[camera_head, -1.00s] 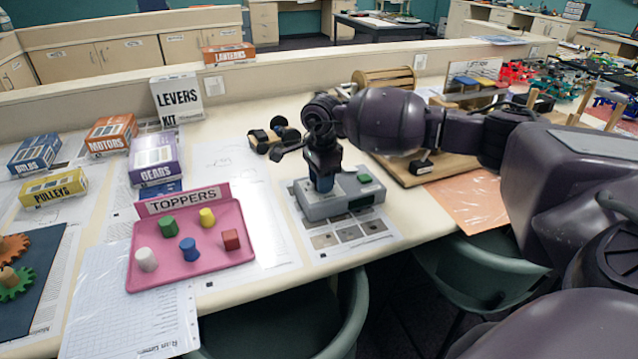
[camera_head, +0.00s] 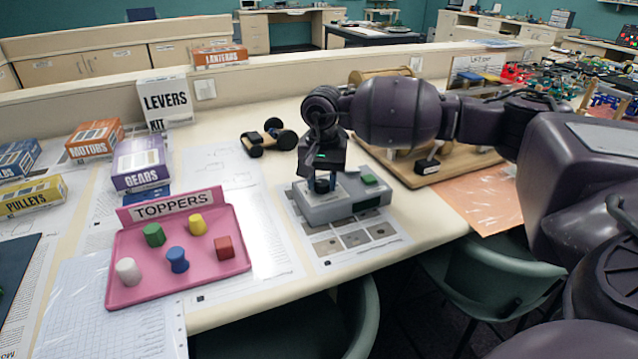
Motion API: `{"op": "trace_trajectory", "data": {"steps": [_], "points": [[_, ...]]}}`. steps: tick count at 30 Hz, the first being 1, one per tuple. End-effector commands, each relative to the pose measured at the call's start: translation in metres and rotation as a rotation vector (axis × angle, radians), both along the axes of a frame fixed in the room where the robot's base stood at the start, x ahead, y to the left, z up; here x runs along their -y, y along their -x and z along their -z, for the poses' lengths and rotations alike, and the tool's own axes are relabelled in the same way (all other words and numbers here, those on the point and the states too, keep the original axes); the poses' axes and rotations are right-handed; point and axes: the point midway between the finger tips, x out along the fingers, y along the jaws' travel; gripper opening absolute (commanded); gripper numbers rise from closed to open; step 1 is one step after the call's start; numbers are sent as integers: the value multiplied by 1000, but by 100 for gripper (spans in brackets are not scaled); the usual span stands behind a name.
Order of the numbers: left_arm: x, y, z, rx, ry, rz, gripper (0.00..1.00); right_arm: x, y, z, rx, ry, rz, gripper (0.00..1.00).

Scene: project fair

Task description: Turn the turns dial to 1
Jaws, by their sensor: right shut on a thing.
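The turns dial sits on top of a grey box (camera_head: 340,208) that has a green button (camera_head: 370,180) at its right and a dark window on its front. The box stands on a printed sheet on the table. My right gripper (camera_head: 322,186) points down over the left part of the box's top. It is shut on the dial, a dark blue knob mostly hidden by the fingers. The dial's marks and setting cannot be read. My left gripper is not in view.
A pink TOPPERS tray (camera_head: 125,285) with several coloured pegs lies left of the box. A small wheeled cart (camera_head: 268,138) stands behind it. A wooden board (camera_head: 400,172) is close at the right. Kit boxes such as LEVERS (camera_head: 165,100) stand at the back left.

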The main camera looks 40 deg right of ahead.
Motion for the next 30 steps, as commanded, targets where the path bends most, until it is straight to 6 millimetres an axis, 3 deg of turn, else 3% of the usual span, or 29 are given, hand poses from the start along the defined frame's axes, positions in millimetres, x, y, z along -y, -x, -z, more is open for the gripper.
{"op": "trace_trajectory", "data": {"steps": [9, 15, 30], "points": [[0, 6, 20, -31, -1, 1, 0, 0, -1, 3, -2, -1, -284, 12], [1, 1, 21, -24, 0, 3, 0, 0, -1, 2, -1, 0, -420, 12], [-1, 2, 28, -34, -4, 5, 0, 0, 0, -1, 3, 0, -559, 12]]}}
